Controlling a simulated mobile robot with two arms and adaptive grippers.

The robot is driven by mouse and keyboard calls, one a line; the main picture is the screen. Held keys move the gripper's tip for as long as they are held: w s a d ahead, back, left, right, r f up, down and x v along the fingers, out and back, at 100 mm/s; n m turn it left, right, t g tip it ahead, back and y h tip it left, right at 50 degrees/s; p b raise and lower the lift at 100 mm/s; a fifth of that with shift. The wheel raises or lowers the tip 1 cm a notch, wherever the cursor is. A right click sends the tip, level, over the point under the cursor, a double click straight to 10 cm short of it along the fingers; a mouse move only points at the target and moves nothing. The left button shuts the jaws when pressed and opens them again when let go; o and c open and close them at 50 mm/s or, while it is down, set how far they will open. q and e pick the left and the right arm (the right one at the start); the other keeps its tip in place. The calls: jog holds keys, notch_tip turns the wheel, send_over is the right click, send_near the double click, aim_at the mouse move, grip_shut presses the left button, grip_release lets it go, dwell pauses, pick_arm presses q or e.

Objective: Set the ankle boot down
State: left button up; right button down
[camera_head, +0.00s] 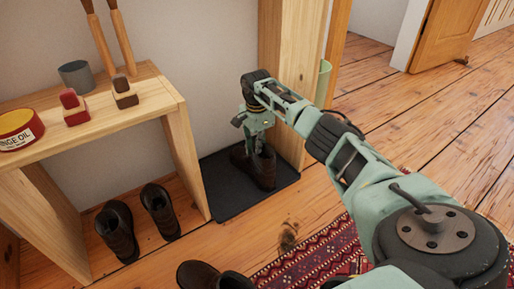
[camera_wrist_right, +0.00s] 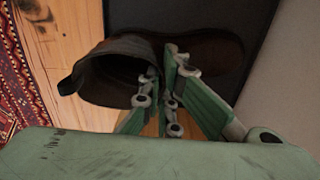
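The brown ankle boot (camera_head: 262,170) is upright at the black tray (camera_head: 230,199), between the shelf and the wooden post. I cannot tell whether its sole touches the tray. My right gripper (camera_head: 257,143) reaches down onto it from above. In the right wrist view the boot's open shaft (camera_wrist_right: 112,75) faces the camera. The fingers of my right gripper (camera_wrist_right: 163,82) are close together at the shaft's edge, with the wall seemingly pinched between them. The fingers hide part of the boot. My left gripper is not in view.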

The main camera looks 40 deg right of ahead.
jog(key=c, duration=2.4)
grip_release()
jog(key=shift+f, duration=0.1)
jog(key=o, duration=0.4)
notch_tip(320, 180, up, 12)
jog(key=p, duration=0.9)
